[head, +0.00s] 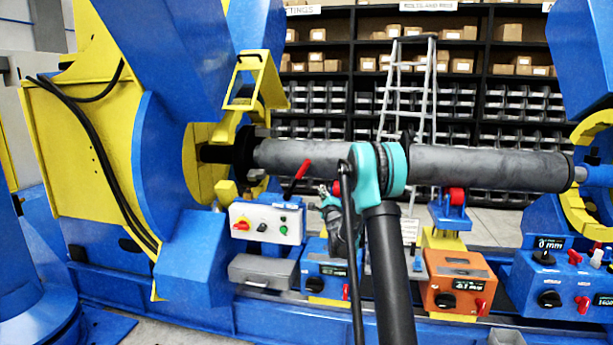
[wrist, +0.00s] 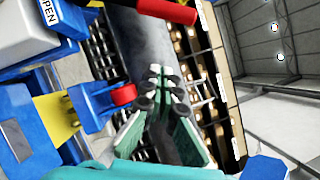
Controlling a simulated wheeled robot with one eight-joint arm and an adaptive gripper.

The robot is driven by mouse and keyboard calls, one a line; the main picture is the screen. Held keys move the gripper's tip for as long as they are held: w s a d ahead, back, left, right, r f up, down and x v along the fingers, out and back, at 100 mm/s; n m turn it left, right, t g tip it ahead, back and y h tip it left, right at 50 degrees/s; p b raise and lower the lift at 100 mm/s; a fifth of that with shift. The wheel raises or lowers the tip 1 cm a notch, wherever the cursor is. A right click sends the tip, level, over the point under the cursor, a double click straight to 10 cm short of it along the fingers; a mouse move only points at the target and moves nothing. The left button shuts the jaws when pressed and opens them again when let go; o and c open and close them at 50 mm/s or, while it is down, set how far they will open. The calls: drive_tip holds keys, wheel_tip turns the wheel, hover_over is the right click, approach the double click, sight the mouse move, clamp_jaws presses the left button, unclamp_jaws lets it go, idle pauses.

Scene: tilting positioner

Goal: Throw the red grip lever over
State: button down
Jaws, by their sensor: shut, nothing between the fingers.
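The red grip lever (head: 301,171) shows in the head view as a short, tilted red handle just in front of the grey tube's left part. In the wrist view a red bar (wrist: 168,10), which looks like this lever, crosses the top edge. My gripper (wrist: 158,82) is shut and empty, its teal fingers pointing up the picture. It is apart from the red bar, which lies beyond the fingertips. In the head view my gripper is partly hidden behind my arm, right of and below the lever. The lever's pivot is not clearly visible.
The long grey tube (head: 480,168) spans the positioner between a yellow-and-blue head (head: 165,130) and a right-hand support. A white control box (head: 266,222) stands below the lever. An orange unit (head: 458,270) and a red support roller (head: 456,196) stand to the right. Shelves and a ladder are behind.

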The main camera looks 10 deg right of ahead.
sight(299, 176)
drive_tip(key=shift+w, duration=0.1)
drive_tip(key=w+a+r, duration=0.4)
drive_tip(key=w, duration=0.6)
drive_tip(key=shift+a, duration=0.15)
idle(0.4)
drive_tip(key=shift+r, duration=0.1)
